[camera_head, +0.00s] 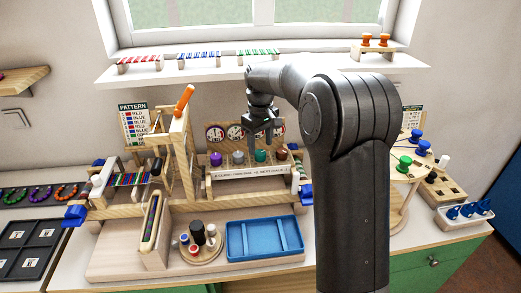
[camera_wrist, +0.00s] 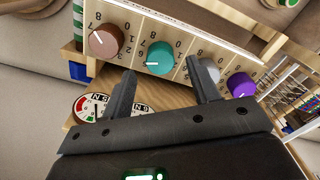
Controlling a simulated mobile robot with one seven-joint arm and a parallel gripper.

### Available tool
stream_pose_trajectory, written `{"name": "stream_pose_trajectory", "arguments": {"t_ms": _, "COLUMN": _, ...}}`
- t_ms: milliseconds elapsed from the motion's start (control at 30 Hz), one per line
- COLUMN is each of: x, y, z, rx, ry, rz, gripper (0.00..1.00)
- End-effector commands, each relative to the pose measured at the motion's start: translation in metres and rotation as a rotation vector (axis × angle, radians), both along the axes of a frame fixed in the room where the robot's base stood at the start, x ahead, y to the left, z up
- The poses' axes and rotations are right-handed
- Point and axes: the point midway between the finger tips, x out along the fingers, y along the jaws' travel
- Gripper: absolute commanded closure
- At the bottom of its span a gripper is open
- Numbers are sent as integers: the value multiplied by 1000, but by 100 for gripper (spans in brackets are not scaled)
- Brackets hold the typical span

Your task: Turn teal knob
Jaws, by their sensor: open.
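The teal knob (camera_wrist: 157,58) sits on a wooden panel with numbers around it, between a brown knob (camera_wrist: 106,40) and a grey knob (camera_wrist: 209,70), with a purple knob (camera_wrist: 241,84) beyond. In the head view the teal knob (camera_head: 260,156) is in the row on the wooden knob board (camera_head: 238,189). My gripper (camera_wrist: 161,68) is open and empty. Its two fingers point toward the teal knob, which shows between and just past the fingertips. The right finger partly covers the grey knob. In the head view my gripper (camera_head: 259,139) hangs just above the teal knob.
Round dials (camera_wrist: 92,107) are behind the knobs, partly hidden by my fingers. A wooden frame with an orange handle (camera_head: 184,99) stands left of the knob board. A blue tray (camera_head: 264,238) lies in front. A pegged round stand (camera_head: 404,165) is at right.

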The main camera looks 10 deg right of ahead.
Motion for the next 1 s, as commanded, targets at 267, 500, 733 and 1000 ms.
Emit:
{"name": "stream_pose_trajectory", "arguments": {"t_ms": 267, "x": 1, "y": 0, "z": 54, "rx": 0, "ry": -4, "rz": 0, "gripper": 45}}
{"name": "stream_pose_trajectory", "arguments": {"t_ms": 500, "x": 0, "y": 0, "z": 72, "rx": -1, "ry": -1, "rz": 0, "gripper": 45}}
{"name": "stream_pose_trajectory", "arguments": {"t_ms": 733, "x": 0, "y": 0, "z": 73, "rx": 0, "ry": 0, "rz": 0, "gripper": 45}}
{"name": "stream_pose_trajectory", "arguments": {"t_ms": 1000, "x": -22, "y": -2, "z": 88, "rx": -8, "ry": -34, "rz": -32, "gripper": 45}}
